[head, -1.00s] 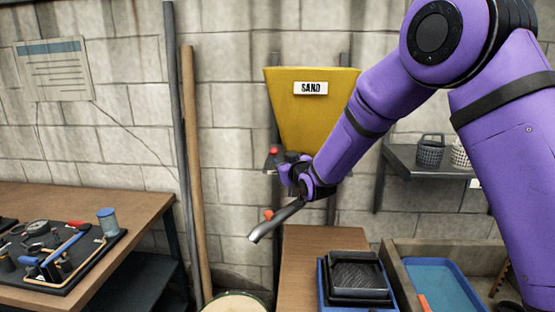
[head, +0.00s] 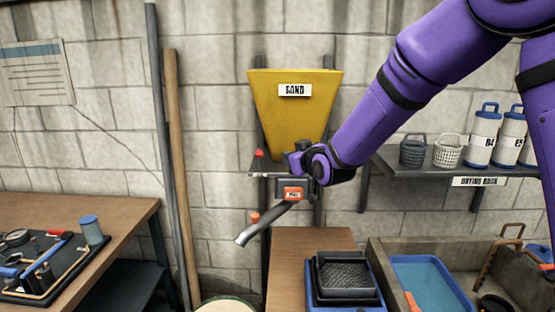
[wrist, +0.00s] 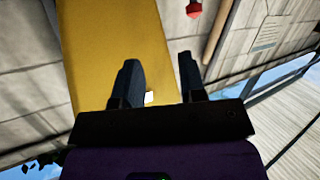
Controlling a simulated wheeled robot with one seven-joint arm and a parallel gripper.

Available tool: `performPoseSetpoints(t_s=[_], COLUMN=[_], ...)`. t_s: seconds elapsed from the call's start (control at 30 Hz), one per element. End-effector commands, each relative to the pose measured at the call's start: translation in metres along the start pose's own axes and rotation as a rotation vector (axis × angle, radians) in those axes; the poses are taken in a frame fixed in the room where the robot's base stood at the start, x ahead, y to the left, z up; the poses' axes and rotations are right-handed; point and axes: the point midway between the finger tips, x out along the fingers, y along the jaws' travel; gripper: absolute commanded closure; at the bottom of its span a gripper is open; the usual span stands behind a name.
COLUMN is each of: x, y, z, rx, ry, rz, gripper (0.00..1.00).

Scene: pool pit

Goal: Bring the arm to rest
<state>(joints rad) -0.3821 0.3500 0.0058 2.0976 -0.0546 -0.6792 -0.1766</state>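My purple arm reaches in from the upper right in the head view. My gripper (head: 296,158) is at the foot of the yellow sand hopper (head: 296,115), in front of or beside it; I cannot tell whether they touch. In the wrist view, my gripper (wrist: 159,78) has two dark fingers standing apart with nothing held between them. The yellow hopper (wrist: 110,45) fills the background behind them. Below my gripper in the head view are an orange labelled block (head: 293,192) and a grey, downward-sloping spout (head: 262,223).
A wooden bench (head: 290,262) below bears stacked trays (head: 345,278). A trough (head: 385,262) with a blue tray (head: 430,280) is at right. A shelf (head: 390,163) holds baskets and canisters. A tool bench (head: 110,215) is at left; poles (head: 175,150) lean on the wall.

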Motion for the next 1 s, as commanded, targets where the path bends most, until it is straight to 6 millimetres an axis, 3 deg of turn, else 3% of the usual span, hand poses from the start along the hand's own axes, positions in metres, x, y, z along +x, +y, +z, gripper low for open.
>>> performPoseSetpoints(t_s=[0.03, 0.2, 0.5, 0.77, 1.0], x=[-0.017, -0.071, -0.182, -0.287, -0.385], y=[0.014, 0.047, 0.086, 0.097, 0.088], z=[-0.009, -0.021, -0.027, -0.016, 0.005], rx=[0.010, 0.053, 0.142, 0.238, 0.337], ry=[-0.030, -0.159, -0.379, -0.566, -0.735], rz=[0.015, 0.051, 0.114, 0.166, 0.211], gripper=[0.62, 0.62, 0.62, 0.62, 0.62])
